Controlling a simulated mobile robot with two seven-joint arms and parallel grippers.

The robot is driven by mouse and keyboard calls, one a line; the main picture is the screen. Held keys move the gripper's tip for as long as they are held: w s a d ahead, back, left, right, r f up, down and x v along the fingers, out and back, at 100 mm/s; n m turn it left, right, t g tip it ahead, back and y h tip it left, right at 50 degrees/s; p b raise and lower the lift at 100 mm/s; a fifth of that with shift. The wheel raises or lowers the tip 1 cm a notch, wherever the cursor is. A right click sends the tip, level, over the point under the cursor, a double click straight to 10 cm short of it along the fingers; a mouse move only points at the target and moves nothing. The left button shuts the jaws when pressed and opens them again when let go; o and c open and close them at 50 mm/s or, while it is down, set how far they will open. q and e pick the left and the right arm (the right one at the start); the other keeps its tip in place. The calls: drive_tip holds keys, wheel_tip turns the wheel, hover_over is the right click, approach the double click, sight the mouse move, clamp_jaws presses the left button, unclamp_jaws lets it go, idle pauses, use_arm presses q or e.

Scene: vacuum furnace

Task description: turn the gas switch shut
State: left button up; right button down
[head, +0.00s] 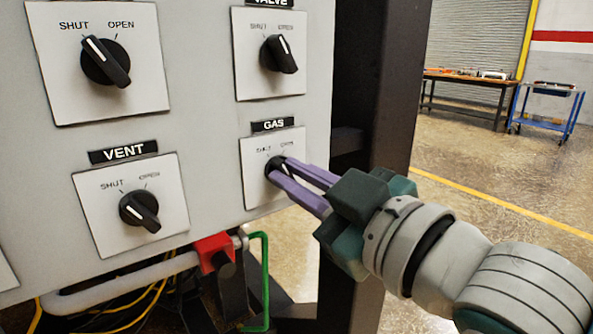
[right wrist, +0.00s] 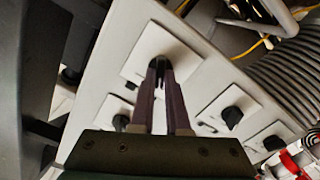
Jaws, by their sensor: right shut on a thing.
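The gas switch (head: 272,165) is a black knob on a white plate marked SHUT and OPEN, under the GAS label, at the lower right of the grey panel. My right gripper (head: 283,171) reaches in from the right, and its two purple fingers are shut on this knob. The fingers hide part of the knob, so I cannot tell exactly where its pointer stands. In the right wrist view the fingers (right wrist: 161,80) meet the black knob (right wrist: 158,64) on its white plate (right wrist: 140,57). My left gripper is not in view.
The vent switch (head: 140,211) is left of the gas switch, and another switch (head: 279,54) is above it. A dark upright post (head: 383,85) stands right of the panel. Below are a red fitting (head: 214,252) and a green pipe (head: 264,285). Open floor lies right.

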idle(0.6)
drive_tip(key=c, duration=0.9)
unclamp_jaws()
drive_tip(key=v, duration=1)
drive_tip(key=shift+p, duration=0.45)
